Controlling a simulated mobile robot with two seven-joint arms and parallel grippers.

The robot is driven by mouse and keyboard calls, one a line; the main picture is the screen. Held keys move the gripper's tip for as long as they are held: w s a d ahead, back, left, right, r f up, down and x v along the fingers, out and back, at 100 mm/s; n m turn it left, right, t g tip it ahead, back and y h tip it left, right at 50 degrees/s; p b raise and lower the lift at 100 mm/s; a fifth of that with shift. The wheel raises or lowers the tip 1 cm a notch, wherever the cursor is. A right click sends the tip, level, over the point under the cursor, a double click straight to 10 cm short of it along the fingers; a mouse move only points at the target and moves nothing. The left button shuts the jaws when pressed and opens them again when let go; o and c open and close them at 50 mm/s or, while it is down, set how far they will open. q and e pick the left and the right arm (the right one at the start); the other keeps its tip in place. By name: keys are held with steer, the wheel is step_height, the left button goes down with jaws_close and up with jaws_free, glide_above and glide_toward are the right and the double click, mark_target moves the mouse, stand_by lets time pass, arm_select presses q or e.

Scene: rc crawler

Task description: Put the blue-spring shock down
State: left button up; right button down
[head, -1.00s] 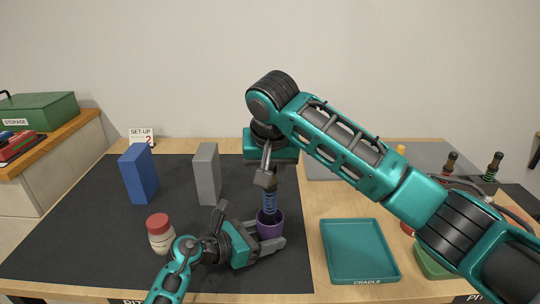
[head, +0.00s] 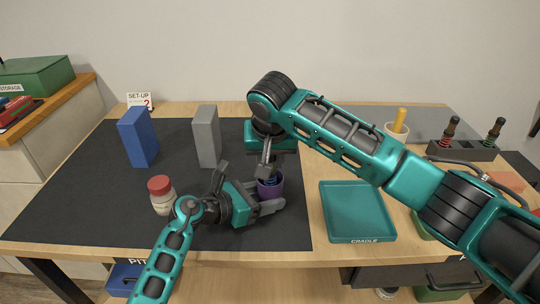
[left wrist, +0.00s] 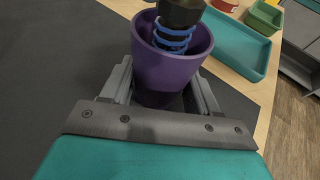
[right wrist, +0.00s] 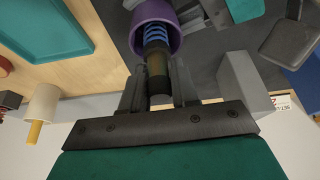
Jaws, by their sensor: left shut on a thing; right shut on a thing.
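The blue-spring shock (right wrist: 157,62) is upright, with a dark top and blue coils. My right gripper (head: 267,168) is shut on its upper part, from above. Its lower part is inside a purple cup (head: 271,188); the left wrist view shows blue coils (left wrist: 173,40) inside the cup's rim. Whether the shock touches the cup's bottom is hidden. My left gripper (head: 262,204) is shut on the purple cup from the side, over the dark mat.
A blue block (head: 138,138), a grey block (head: 206,137) and a red-capped bottle (head: 161,196) stand on the dark mat (head: 90,200). An empty teal cradle tray (head: 357,210) lies to the right. A black rack (head: 463,151) holds other shocks (head: 449,131) at the back right.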

mark_target(270, 179)
steer(key=c, duration=0.8)
jaws_free()
steer(key=shift+s, duration=0.1)
steer(key=shift+s, duration=1.85)
arm_select(q)
steer(key=o, duration=0.9)
